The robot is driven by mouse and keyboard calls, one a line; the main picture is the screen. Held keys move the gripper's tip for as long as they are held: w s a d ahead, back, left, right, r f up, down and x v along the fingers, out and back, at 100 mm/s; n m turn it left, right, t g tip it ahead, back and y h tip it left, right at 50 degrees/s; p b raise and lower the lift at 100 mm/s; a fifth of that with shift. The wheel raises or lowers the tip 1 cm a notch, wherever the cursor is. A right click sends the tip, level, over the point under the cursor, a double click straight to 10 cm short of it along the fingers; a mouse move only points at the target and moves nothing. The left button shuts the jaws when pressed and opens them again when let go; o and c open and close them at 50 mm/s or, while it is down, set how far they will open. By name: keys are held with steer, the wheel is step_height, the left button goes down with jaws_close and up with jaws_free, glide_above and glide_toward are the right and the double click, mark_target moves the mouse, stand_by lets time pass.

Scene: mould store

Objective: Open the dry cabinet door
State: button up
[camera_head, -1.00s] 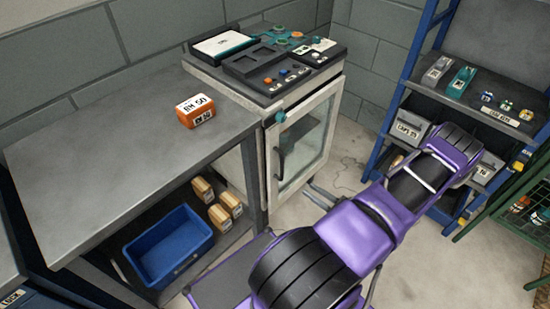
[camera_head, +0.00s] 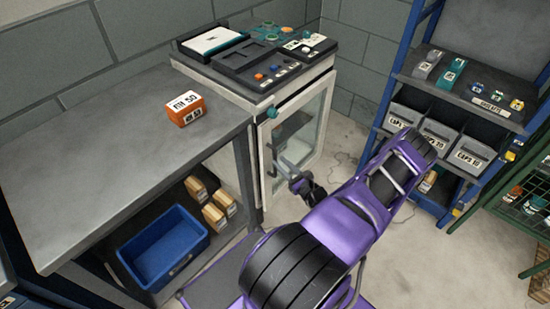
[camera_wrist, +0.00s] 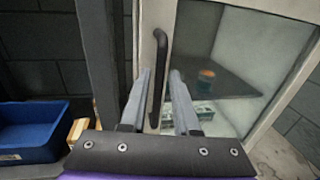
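The dry cabinet (camera_head: 256,150) stands under a dark-topped bench unit, with a pale-framed glass door (camera_head: 318,125) that looks closed. A dark upright bar handle (camera_wrist: 158,60) runs along the door's left edge in the wrist view. My gripper (camera_head: 281,160) is in front of the door near this handle. In the wrist view its two fingers (camera_wrist: 161,72) are apart, with the handle showing between them. I cannot tell whether either finger touches it. Behind the glass, a small orange and green item (camera_wrist: 207,76) shows dimly.
A grey table (camera_head: 110,160) left of the cabinet bears an orange box (camera_head: 184,110). Below it are a blue bin (camera_head: 165,250) and several tan blocks (camera_head: 215,217).

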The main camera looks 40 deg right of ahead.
mark_target(276, 159)
steer(key=shift+w+d, duration=0.2)
steer(key=shift+w, duration=1.75)
jaws_close()
